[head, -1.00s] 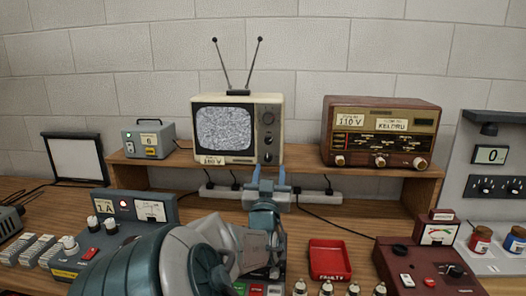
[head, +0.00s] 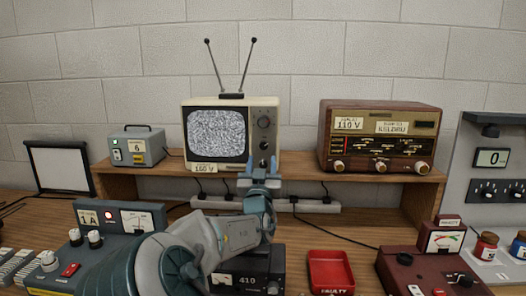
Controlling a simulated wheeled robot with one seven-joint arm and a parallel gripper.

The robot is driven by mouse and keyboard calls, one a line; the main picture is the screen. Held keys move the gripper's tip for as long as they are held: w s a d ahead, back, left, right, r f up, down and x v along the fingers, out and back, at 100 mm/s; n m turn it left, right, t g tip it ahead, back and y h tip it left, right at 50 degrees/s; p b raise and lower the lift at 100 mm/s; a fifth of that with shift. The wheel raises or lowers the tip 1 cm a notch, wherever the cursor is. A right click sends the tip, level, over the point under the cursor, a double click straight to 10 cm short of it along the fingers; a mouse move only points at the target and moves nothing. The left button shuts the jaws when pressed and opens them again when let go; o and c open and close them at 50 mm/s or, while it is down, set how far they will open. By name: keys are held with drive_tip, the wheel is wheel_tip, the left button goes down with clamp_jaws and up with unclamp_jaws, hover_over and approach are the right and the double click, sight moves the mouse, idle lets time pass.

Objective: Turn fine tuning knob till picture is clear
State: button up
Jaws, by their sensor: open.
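The television (head: 230,135) stands on the wooden shelf, a cream set with a rabbit-ear antenna. Its screen (head: 216,133) shows grey static. A large dark knob (head: 264,122) is high on its right-hand panel, with smaller controls below it; the lowest are near my fingertips. I cannot tell which control is the fine tuning knob. My gripper (head: 261,165) is open and empty, fingers pointing up and forward, in front of the lower right corner of the television. I cannot tell whether it touches anything.
A wooden radio (head: 376,137) stands right of the television, and a small grey box (head: 137,147) left of it. A power strip (head: 310,206) lies below the shelf. A red tray (head: 331,271) and a maroon tester (head: 430,265) are on the bench at right.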

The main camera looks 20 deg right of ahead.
sight(263, 148)
drive_tip(key=p+x, duration=0.1)
drive_tip(key=x, duration=0.5)
drive_tip(key=shift+f, duration=0.1)
drive_tip(key=shift+s, duration=0.1)
drive_tip(key=c, duration=1)
